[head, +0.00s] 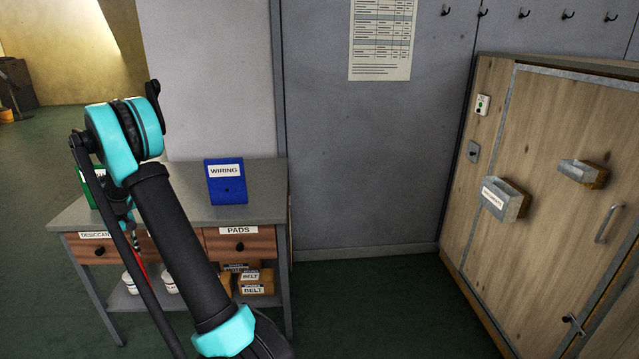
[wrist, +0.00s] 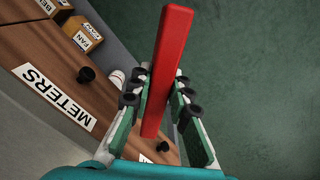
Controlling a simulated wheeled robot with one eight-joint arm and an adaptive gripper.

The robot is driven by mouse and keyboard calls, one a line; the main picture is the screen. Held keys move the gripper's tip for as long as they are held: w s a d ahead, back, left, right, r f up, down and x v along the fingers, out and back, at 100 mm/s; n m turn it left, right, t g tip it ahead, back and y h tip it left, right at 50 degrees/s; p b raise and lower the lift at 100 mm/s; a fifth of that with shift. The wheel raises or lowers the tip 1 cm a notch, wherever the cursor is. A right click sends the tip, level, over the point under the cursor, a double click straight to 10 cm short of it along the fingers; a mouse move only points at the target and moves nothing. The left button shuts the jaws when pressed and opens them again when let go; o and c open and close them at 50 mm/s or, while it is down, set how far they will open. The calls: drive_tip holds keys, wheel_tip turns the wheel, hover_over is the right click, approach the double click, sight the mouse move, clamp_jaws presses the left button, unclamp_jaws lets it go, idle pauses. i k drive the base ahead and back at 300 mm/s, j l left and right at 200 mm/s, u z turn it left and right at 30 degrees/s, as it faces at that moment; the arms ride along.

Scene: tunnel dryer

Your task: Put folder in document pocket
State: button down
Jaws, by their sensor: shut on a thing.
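In the wrist view my gripper (wrist: 160,102) is shut on a red folder (wrist: 168,65), seen edge-on between the two fingers. In the head view my gripper is mostly hidden behind my arm, and a sliver of the red folder (head: 138,244) shows in front of the bench drawers. The folder's face and any label are not visible. A metal document pocket (head: 506,199) with a white label is fixed to the wooden cabinet door on the right, well apart from my gripper. A blue folder marked WIRING (head: 226,186) stands on the bench.
The grey bench (head: 262,181) has labelled drawers and a lower shelf with boxes (head: 253,281) and white containers. A green item (head: 91,186) is partly hidden by my arm. A second metal holder (head: 582,173) and a handle (head: 609,224) project from the cabinet door (head: 550,130). Floor between bench and cabinet is clear.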

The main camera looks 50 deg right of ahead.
sight(495, 210)
drive_tip(key=k+l+z, duration=0.1)
drive_tip(key=k+l, duration=0.15)
drive_tip(key=k+l+z, duration=0.1)
drive_tip(key=k+l, duration=0.15)
drive_tip(key=l, duration=0.15)
drive_tip(key=k+l+z, duration=0.15)
drive_tip(key=l, duration=0.2)
drive_tip(key=k+l+z, duration=0.1)
drive_tip(key=k+l, duration=0.15)
drive_tip(key=l, duration=0.1)
